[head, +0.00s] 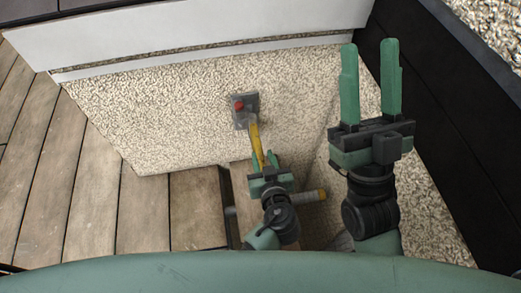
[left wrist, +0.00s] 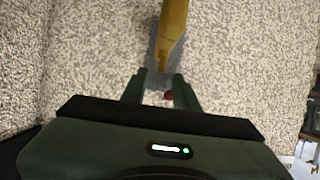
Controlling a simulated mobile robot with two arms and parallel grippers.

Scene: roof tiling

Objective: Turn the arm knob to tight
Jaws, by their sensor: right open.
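A grey plate (head: 252,98) with a red knob (head: 239,105) sits on the pebbled wall in the head view. A yellow arm (head: 255,140) runs from the plate down to my left gripper (head: 264,158). In the left wrist view, the yellow arm (left wrist: 172,35) ends just past the fingertips of the left gripper (left wrist: 160,77). Those fingers stand apart, with a red part (left wrist: 168,95) showing between them; contact is not clear. I cannot read any tight marking. My right gripper (head: 369,48) is open and empty, raised at the right.
A pebbled wall (head: 150,115) fills the middle, with a white ledge (head: 200,32) above it. Wooden decking (head: 85,195) lies at the left. A dark beam (head: 455,110) runs along the right.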

